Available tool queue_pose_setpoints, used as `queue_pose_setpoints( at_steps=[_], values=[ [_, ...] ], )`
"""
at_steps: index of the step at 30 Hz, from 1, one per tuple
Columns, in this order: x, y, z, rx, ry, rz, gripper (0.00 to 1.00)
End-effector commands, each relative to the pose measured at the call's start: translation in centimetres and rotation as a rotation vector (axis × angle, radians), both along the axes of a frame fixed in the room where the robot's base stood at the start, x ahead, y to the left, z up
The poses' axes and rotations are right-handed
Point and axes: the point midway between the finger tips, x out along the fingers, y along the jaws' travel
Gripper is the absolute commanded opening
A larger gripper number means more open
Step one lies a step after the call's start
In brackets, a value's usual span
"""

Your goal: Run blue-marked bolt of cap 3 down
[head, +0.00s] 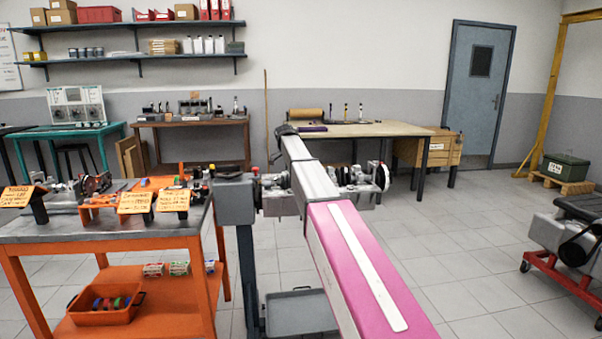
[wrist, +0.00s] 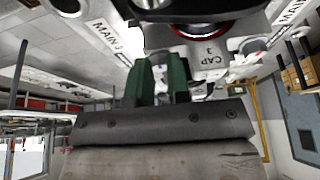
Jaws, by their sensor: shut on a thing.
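In the wrist view, cap 3 (wrist: 212,58) is a grey block with a "CAP 3" label, just beyond and to the right of my gripper. My gripper (wrist: 160,82) has green fingers close to the cap. It is shut on a small grey part, mostly hidden between the fingers. A "MAIN 3" label (wrist: 103,37) is on the engine at the upper left. In the head view, the engine (head: 345,178) is on a stand beyond my arm, which hides part of it. My gripper cannot be made out there.
An orange workbench (head: 130,236) with parts and orange cards is at the left. A grey tray (head: 300,312) lies low under the engine stand. A light-topped table (head: 385,129) is behind it. The tiled floor at the right is mostly free, with a red wheeled stand (head: 560,264) at the edge.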

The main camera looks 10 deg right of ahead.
Motion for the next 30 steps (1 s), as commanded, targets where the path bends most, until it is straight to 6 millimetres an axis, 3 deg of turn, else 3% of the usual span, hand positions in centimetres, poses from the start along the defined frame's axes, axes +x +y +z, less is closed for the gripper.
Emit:
queue_pose_setpoints(
  at_steps=[5,6,7,19,30],
  values=[
    [-0.2,-0.1,0.1,-0.003,0.002,-0.002,0.0],
    [-0.1,-0.1,0.2,-0.003,0.002,-0.002,0.27],
    [-0.2,-0.1,0.1,-0.003,0.002,-0.002,0.29],
    [0.0,0.3,0.9,-0.001,0.0,0.001,0.29],
    [0.1,2.8,7.0,-0.001,-0.001,0.0,0.29]
  ],
)
